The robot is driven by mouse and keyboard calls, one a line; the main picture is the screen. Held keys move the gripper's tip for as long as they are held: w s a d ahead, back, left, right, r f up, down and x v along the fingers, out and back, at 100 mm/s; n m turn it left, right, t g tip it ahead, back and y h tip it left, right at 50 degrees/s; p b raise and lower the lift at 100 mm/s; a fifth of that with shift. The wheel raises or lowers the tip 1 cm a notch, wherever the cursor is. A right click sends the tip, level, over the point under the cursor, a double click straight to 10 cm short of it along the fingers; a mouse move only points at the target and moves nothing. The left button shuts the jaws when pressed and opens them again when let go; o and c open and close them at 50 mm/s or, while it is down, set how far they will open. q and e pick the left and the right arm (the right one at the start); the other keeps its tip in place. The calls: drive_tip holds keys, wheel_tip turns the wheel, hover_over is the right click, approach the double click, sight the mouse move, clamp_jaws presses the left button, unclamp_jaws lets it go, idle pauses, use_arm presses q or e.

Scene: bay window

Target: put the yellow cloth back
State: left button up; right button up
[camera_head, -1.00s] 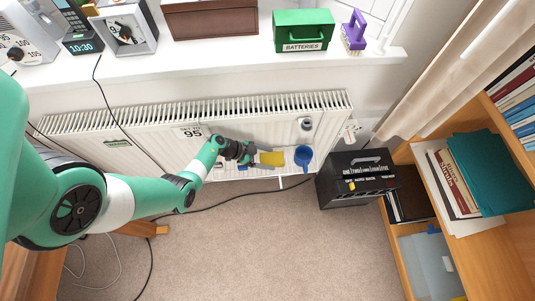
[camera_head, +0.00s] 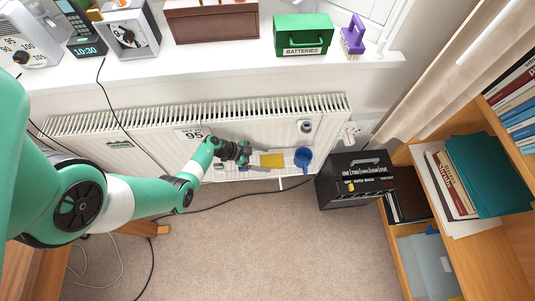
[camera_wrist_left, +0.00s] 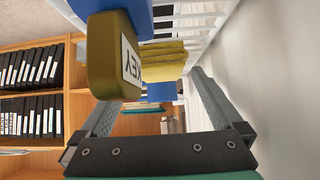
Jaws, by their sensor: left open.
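The yellow cloth (camera_head: 271,160) hangs on a white rack at the front of the radiator, beside a blue pan-like thing (camera_head: 303,155). In the left wrist view the cloth (camera_wrist_left: 165,62) lies folded over the rack, ahead of the fingertips. My left gripper (camera_head: 262,159) is open at the cloth's left side, its two fingers pointing toward it. In the left wrist view the gripper (camera_wrist_left: 157,88) shows nothing clearly held between its fingers. I cannot tell whether a finger touches the cloth. My right gripper is not in view.
A yellow-brown container with a "KEY" label (camera_wrist_left: 116,58) looms close at upper left in the wrist view. The radiator (camera_head: 150,125) stands behind the rack. A black box (camera_head: 357,180) stands right of it, before a bookshelf (camera_head: 400,250). The carpet (camera_head: 250,240) is mostly clear.

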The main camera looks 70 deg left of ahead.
use_arm(q)
drive_tip(key=p+v, duration=0.4)
drive_tip(key=v, duration=0.4)
drive_tip(key=shift+r, duration=0.25)
drive_tip(key=shift+s+a+r+p, duration=0.1)
drive_tip(key=shift+s+r+p, duration=0.1)
drive_tip(key=shift+s+p, duration=0.25)
